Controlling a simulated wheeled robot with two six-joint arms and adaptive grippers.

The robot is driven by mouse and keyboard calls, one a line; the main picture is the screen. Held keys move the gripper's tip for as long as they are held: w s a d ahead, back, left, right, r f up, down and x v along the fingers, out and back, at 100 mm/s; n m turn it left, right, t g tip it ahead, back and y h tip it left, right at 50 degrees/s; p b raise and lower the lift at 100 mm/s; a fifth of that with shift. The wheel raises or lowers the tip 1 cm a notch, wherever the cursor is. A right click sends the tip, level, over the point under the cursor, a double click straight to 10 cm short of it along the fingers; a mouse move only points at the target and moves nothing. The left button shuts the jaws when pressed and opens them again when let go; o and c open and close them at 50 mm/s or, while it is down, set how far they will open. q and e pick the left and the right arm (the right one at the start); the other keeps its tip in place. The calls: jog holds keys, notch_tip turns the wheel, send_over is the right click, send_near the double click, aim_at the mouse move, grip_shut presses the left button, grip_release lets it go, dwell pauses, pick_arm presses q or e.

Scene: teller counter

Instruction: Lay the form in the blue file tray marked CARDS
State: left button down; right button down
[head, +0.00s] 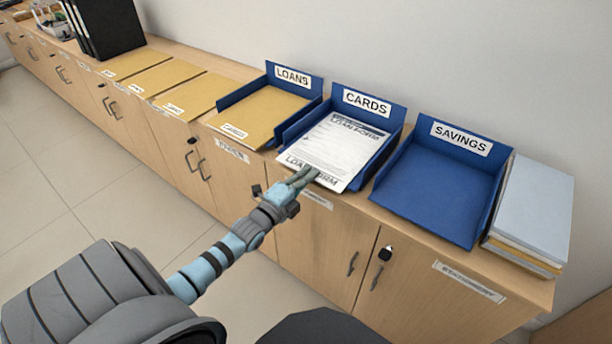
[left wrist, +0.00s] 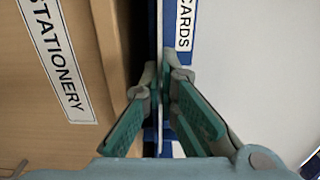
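The white form (head: 340,147), headed LOAN FORM, lies over the floor of the blue CARDS tray (head: 395,135), its near end at the tray's open front. My left gripper (head: 304,178) is at that near edge, its fingers pointing into the tray. In the left wrist view the fingertips (left wrist: 161,80) close from both sides on the form's thin edge, seen edge-on. The CARDS label (left wrist: 185,25) shows beyond them. How much of the form's underside rests on the tray is hidden. My right gripper is not in view.
The blue LOANS tray (head: 316,98) with a yellow folder stands left of CARDS. The empty blue SAVINGS tray (head: 440,190) stands right, then a paper stack (head: 535,210). The wall is close behind.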

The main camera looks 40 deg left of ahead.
pick_arm(q)
jog(key=c, duration=1.7)
grip_release()
jog(key=s, duration=1.2)
jog(key=shift+d, duration=0.15)
